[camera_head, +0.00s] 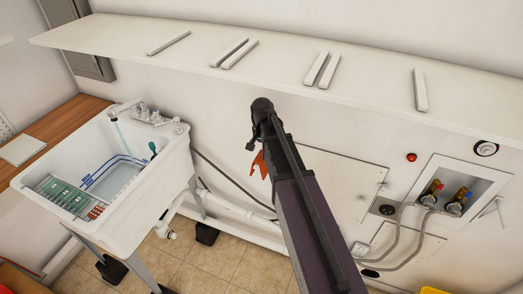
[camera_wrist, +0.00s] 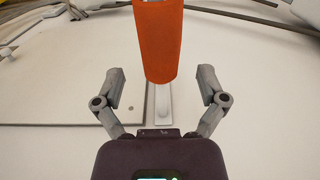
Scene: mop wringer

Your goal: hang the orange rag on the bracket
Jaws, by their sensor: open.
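The orange rag (camera_wrist: 158,42) hangs as a narrow strip in front of the white wall in the wrist view. Part of it shows below the end of my arm in the head view (camera_head: 259,165). A narrow pale piece on the wall (camera_wrist: 162,106), which looks like the bracket, shows at the rag's near end; I cannot tell how the two are joined. My gripper (camera_wrist: 160,74) is open, with one finger on each side of the rag and a gap between each finger and the cloth. The arm hides the bracket in the head view.
A white sink (camera_head: 120,172) stands at the left. A long white shelf (camera_head: 290,62) runs above my arm. A recessed valve box (camera_head: 455,195) with hoses (camera_head: 405,215) is on the wall at the right. White pipes (camera_head: 230,208) run low along the wall.

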